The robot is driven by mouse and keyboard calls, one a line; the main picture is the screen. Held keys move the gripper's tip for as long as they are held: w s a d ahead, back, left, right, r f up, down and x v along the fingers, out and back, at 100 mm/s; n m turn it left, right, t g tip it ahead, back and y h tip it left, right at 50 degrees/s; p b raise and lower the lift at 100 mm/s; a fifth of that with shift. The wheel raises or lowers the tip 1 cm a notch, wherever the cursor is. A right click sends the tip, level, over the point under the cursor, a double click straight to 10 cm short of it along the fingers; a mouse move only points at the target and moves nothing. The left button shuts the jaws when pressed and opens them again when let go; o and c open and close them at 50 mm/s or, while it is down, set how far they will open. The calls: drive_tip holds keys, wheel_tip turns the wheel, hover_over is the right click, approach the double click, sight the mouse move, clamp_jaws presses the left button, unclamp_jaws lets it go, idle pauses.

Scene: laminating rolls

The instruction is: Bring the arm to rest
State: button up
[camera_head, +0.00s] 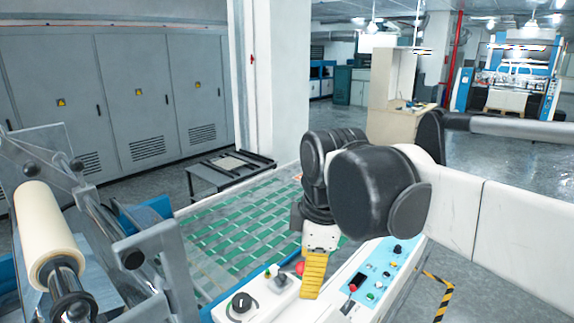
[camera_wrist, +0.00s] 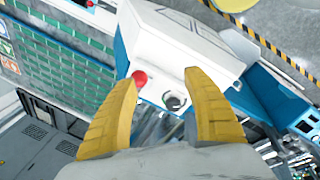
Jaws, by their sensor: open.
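My arm (camera_head: 375,190) is bent over the machine, with dark joints and white links. My gripper (camera_head: 314,272) has yellow fingers that point down above the machine's control panel (camera_head: 372,275). In the wrist view my gripper (camera_wrist: 163,80) is open, its two fingers apart with nothing between them that I can see held. Beyond the fingertips are a red button (camera_wrist: 139,77) and a dark round knob (camera_wrist: 174,101) on the white housing. I cannot tell whether the fingers touch the panel.
A cream film roll (camera_head: 45,230) sits on a shaft at the left. A green slatted bed (camera_head: 235,235) lies behind the panel. Grey cabinets (camera_head: 140,95) line the back left. A low black table (camera_head: 230,168) stands near the pillar (camera_head: 282,80). Open floor shows at the right.

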drive_tip(key=s+d+f+m+t+h, duration=0.1)
drive_tip(key=s+d+f+m+t, duration=0.1)
drive_tip(key=s+d+f+m, duration=0.45)
drive_tip(key=s+d+f+m+t, duration=0.2)
drive_tip(key=s+d+m, duration=0.1)
drive_tip(key=d+m, duration=0.65)
wheel_tip(320, 180, down, 23)
drive_tip(key=m+b, duration=0.1)
drive_tip(key=b, duration=2.1)
drive_tip(key=shift+a+f+t+b, duration=0.15)
drive_tip(key=shift+a+t+b, duration=0.05)
drive_tip(key=shift+t+b, duration=0.15)
